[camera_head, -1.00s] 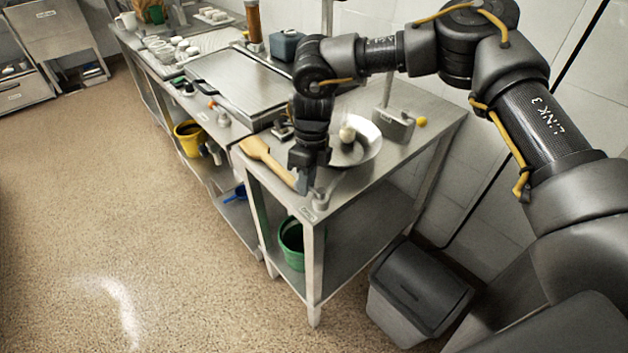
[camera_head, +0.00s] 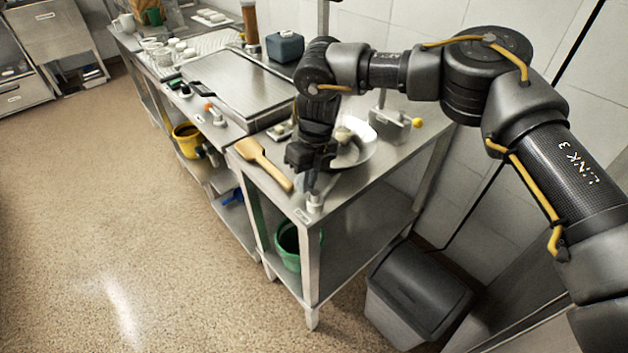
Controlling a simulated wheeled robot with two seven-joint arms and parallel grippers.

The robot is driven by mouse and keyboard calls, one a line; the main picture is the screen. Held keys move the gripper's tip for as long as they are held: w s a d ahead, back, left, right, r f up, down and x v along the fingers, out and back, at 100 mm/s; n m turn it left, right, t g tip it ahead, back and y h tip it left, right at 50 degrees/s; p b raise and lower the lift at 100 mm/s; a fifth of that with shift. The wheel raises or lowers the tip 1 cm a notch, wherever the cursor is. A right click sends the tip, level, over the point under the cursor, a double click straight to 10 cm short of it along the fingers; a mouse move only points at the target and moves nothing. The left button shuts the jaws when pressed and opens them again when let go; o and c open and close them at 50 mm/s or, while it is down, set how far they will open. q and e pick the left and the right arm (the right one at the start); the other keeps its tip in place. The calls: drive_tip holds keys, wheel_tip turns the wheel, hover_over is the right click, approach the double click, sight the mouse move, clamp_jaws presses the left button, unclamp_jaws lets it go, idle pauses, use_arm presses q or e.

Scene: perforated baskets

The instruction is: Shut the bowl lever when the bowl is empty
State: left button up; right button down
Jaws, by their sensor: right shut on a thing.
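The shiny metal bowl (camera_head: 367,156) sits on the steel table, partly hidden behind my right gripper. A pale rounded thing (camera_head: 343,134) shows at its left side; I cannot tell whether it lies inside. My right gripper (camera_head: 312,172) points down at the bowl's near left side. It is shut on a slim grey piece (camera_head: 312,185), apparently the bowl lever, just above a short metal post (camera_head: 315,204) at the table's front corner. The fingers hide most of this piece, and its exact position is unclear. My left gripper is out of view.
A wooden spatula (camera_head: 264,162) lies left of the gripper. A steel box (camera_head: 392,124) with a yellow knob (camera_head: 417,122) stands right of the bowl. A flat griddle (camera_head: 240,85) is further left. A green bucket (camera_head: 289,243) and a dark bin (camera_head: 416,290) stand below.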

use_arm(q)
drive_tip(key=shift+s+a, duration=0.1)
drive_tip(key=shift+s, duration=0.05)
use_arm(e)
drive_tip(key=shift+w+a+r, duration=0.2)
drive_tip(key=shift+w+r, duration=0.2)
drive_tip(key=c, duration=1.7)
unclamp_jaws()
drive_tip(key=o, duration=0.5)
drive_tip(key=shift+w+a+f, duration=0.2)
drive_tip(key=shift+f, duration=0.15)
drive_tip(key=shift+s+d+r, duration=0.15)
drive_tip(key=shift+s+d, duration=0.05)
drive_tip(key=shift+d, duration=0.1)
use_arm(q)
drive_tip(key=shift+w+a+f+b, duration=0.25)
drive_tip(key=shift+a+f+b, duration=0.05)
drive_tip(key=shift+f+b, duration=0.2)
use_arm(e)
wheel_tip(320, 180, up, 10)
drive_tip(key=w+d, duration=0.1)
drive_tip(key=shift+w+d+r, duration=0.15)
drive_tip(key=shift+d+r, duration=0.05)
drive_tip(key=shift+d, duration=0.05)
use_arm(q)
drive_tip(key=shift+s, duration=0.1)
use_arm(e)
drive_tip(key=shift+a, duration=0.1)
